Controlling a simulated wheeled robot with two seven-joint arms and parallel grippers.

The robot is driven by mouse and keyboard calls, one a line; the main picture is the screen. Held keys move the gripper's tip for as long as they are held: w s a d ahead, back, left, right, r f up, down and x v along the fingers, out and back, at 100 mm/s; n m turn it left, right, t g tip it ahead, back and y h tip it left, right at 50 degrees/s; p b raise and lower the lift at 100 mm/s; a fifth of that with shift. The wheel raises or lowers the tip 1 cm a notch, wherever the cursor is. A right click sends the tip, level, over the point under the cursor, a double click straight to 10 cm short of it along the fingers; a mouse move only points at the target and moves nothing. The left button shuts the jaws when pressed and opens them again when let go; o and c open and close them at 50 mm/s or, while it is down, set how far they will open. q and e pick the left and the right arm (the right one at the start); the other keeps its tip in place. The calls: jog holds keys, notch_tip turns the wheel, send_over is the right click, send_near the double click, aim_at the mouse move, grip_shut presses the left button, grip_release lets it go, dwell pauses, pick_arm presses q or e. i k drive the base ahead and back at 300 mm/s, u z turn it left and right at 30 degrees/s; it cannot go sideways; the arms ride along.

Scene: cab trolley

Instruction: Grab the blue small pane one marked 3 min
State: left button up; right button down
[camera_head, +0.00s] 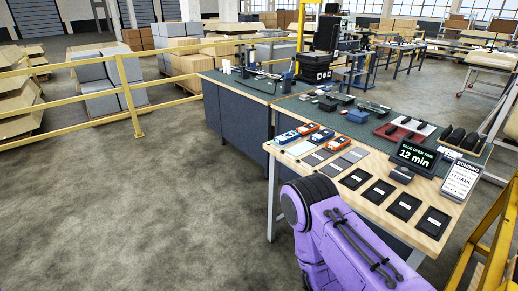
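On the near wooden table (330,197), a small blue piece with a pale top (287,137) lies at the left end of a row of small blue and orange pieces. An orange-edged piece (338,143) lies at the right of this group. Any "3 min" mark is too small to read, so I cannot tell which piece bears it. A dark display (415,155) reads "GLUE OPEN TIME 12 min". Neither of my grippers is in view; only a purple link of my arm shows at the bottom, in front of the table.
Dark framed panels (379,192) lie along the table's front, with grey plates (318,157) behind. A bonding card (461,179) stands at the right. A red tray (405,130) lies behind. Yellow railings (125,85) cross the left; yellow framing is at right. Floor at left is clear.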

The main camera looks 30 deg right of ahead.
aim_at(287, 137)
jog(key=i, duration=0.75)
jog(key=z, duration=0.55)
jog(key=i, duration=0.8)
jog(key=z, duration=0.7)
